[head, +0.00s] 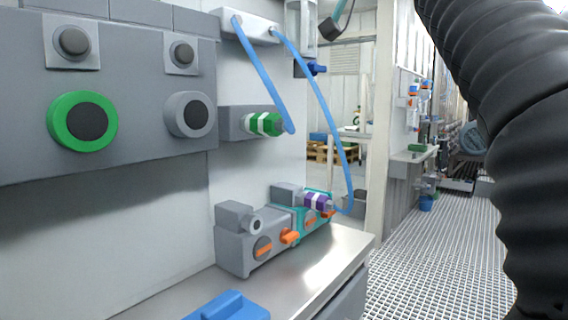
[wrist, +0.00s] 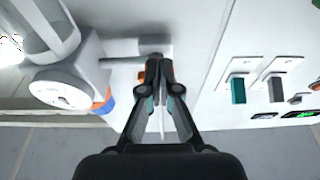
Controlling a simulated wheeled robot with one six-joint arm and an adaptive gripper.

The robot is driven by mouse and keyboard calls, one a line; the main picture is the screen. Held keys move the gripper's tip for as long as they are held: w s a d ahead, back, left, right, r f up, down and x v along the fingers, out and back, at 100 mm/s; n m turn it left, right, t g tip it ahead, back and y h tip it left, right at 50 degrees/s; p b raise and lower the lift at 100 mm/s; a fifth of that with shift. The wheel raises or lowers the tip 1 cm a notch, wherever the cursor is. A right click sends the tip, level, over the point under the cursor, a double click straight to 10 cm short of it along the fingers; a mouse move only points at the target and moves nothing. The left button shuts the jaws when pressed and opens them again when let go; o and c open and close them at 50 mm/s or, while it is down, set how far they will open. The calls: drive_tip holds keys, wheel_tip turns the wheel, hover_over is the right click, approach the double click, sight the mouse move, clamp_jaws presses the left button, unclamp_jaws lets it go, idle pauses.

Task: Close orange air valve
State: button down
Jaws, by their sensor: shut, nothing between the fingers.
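My gripper (wrist: 160,68) points away from the wrist camera with its fingertips together and nothing between them. A small orange part (wrist: 141,76) shows just left of the fingertips, partly hidden by them; I cannot tell whether they touch. Further left, another orange part (wrist: 100,104) sits beside a blue one under a white round gauge-like body (wrist: 62,92). In the head view, orange handles (head: 290,237) and an orange bar (head: 263,247) sit on grey and teal blocks on the bench. Which orange part is the air valve is unclear. My gripper is not in the head view.
In the wrist view, a white panel with a teal switch (wrist: 238,90) and a grey switch (wrist: 276,88) stands at right. In the head view, a metal bench (head: 335,252) carries the blocks, blue hoses (head: 326,110) hang above, and grating floor (head: 440,260) lies open at right.

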drive_tip(key=shift+r+b+v, duration=0.2)
drive_tip(key=shift+b+v, duration=0.05)
drive_tip(key=shift+v, duration=0.65)
drive_tip(key=shift+r+b+v, duration=0.2)
drive_tip(key=shift+r+v, duration=0.05)
drive_tip(key=shift+v, duration=0.65)
drive_tip(key=shift+f, duration=0.1)
